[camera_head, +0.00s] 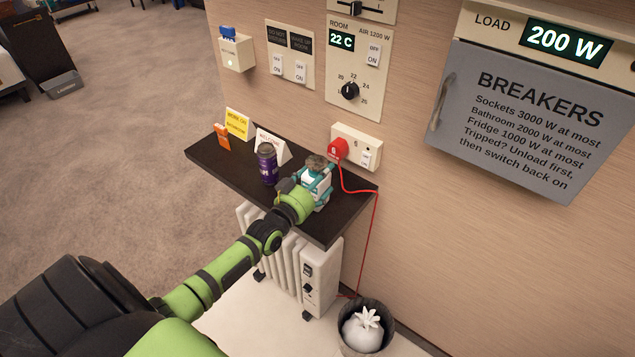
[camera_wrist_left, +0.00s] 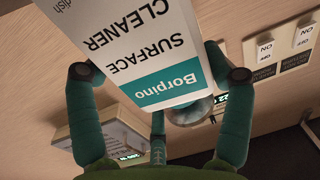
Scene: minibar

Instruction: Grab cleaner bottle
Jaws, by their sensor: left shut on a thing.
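The cleaner bottle (camera_wrist_left: 150,45) is white with a teal band and reads "Borpino SURFACE CLEANER", upside down in the left wrist view. My left gripper (camera_wrist_left: 160,76) has its teal fingers on both sides of the bottle and is shut on it. In the head view my left gripper (camera_head: 317,182) is over the right part of the dark shelf (camera_head: 225,172) and hides much of the bottle. I cannot tell whether the bottle's base touches the shelf. My right gripper is not in view.
A purple can (camera_head: 267,165) stands just left of the gripper. A white card (camera_head: 272,147), a yellow card (camera_head: 238,124) and an orange item (camera_head: 222,137) are further left. A red plug (camera_head: 338,149) and its cable are close on the right. A white heater (camera_head: 318,280) stands below.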

